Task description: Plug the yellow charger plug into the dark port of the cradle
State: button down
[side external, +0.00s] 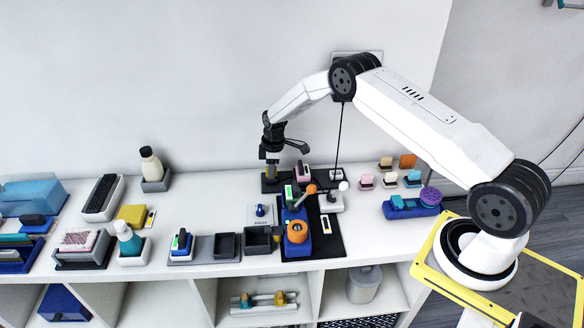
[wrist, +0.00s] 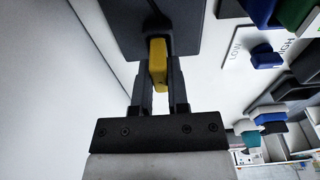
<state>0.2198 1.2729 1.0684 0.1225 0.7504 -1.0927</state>
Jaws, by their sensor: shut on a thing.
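My gripper (side external: 270,168) points down over the left part of a low dark base (side external: 283,185) at the back of the counter, which looks like the cradle. It is shut on the yellow charger plug (wrist: 157,62), which sits between the two dark fingers in the wrist view. In the wrist view a dark block (wrist: 128,22) lies just beyond the fingertips, with a dark cord-like piece by the plug's far end. The port is hidden, and I cannot tell whether the plug touches the base.
A blue stand (side external: 294,216) with an orange ring is in front. A white block (side external: 330,202) with a thin cord above is to the right. Bare white counter lies to the left.

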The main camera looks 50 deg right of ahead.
jog(key=c, duration=0.5)
grip_release()
jog(key=shift+f, duration=0.1)
jog(key=shift+c, duration=0.2)
jog(key=shift+s+d+r, duration=0.15)
jog(key=shift+r, duration=1.8)
jog(key=shift+s+d+r, duration=0.1)
jog(key=shift+s+r, duration=0.05)
jog(key=shift+r, duration=1.8)
